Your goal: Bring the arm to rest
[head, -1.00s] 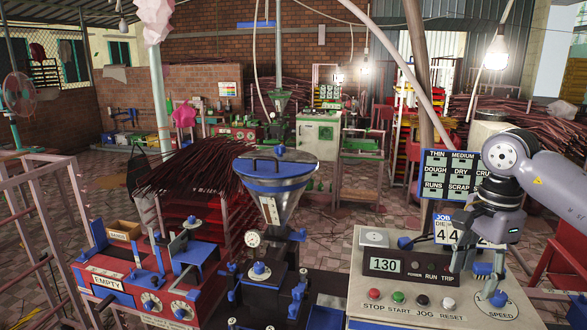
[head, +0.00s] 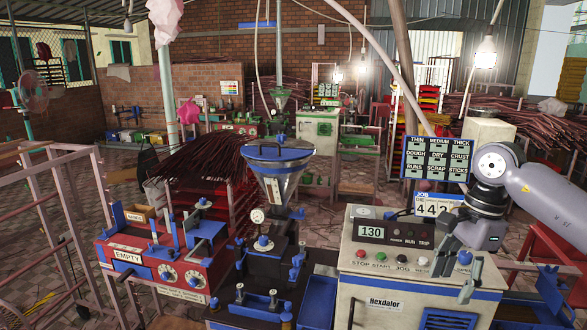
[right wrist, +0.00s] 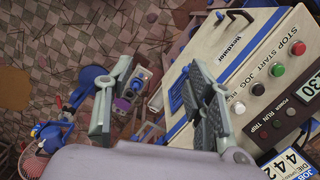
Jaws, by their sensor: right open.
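My right gripper (head: 460,270) is at the right in the head view, in front of the right end of the white control box (head: 385,282). Its fingers point down and are apart, with nothing held. In the right wrist view the two fingers of the gripper (right wrist: 160,85) stand wide apart, the right one overlapping the control box (right wrist: 228,62) in the picture. My right arm (head: 560,190) comes in from the right edge. The speed knob area of the panel is hidden behind the gripper. My left gripper is in neither view.
Left of the control box stands an extruder with a metal hopper (head: 282,180), then a red machine (head: 175,272) marked EMPTY. A sign board (head: 438,158) and job counter (head: 437,206) rise behind the box. A pink rack (head: 55,200) stands at the left. Tiled floor shows in the wrist view.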

